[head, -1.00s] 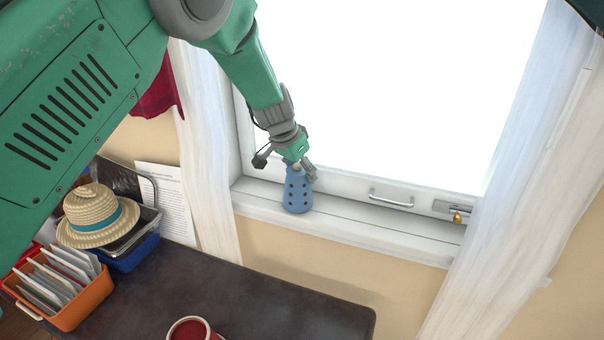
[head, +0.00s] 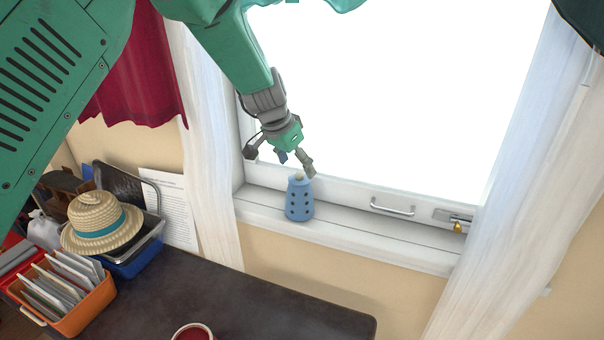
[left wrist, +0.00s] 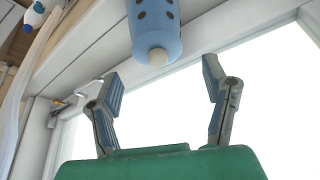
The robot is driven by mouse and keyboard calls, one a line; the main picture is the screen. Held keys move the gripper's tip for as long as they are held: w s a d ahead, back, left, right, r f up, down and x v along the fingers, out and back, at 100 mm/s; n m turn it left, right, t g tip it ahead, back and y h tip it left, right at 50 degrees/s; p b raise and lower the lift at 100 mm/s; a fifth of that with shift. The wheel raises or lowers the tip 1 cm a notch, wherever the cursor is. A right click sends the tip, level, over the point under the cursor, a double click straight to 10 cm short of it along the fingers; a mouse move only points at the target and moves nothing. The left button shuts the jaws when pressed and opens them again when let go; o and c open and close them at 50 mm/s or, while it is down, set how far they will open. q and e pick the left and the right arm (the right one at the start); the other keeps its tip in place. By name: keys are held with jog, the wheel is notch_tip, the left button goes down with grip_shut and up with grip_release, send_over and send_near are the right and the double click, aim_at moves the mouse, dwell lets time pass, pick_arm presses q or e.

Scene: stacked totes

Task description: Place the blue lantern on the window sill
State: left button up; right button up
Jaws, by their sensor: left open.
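The blue lantern (head: 300,201), with dark round holes and a pale knob on top, stands upright on the white window sill (head: 372,239). My left gripper (head: 296,168) is open and empty just above and behind the lantern, on the window side. In the left wrist view the lantern (left wrist: 155,28) lies beyond the spread fingertips (left wrist: 160,75), with a gap between them and its knob. My right gripper is not in view.
White curtains (head: 208,150) flank the window. A window handle (head: 392,209) is right of the lantern. The sill between them is clear.

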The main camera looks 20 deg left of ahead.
pick_arm(q)
jog(key=p+v, duration=0.1)
jog(key=v, duration=0.5)
jog(key=shift+f, duration=0.1)
dwell(0.3)
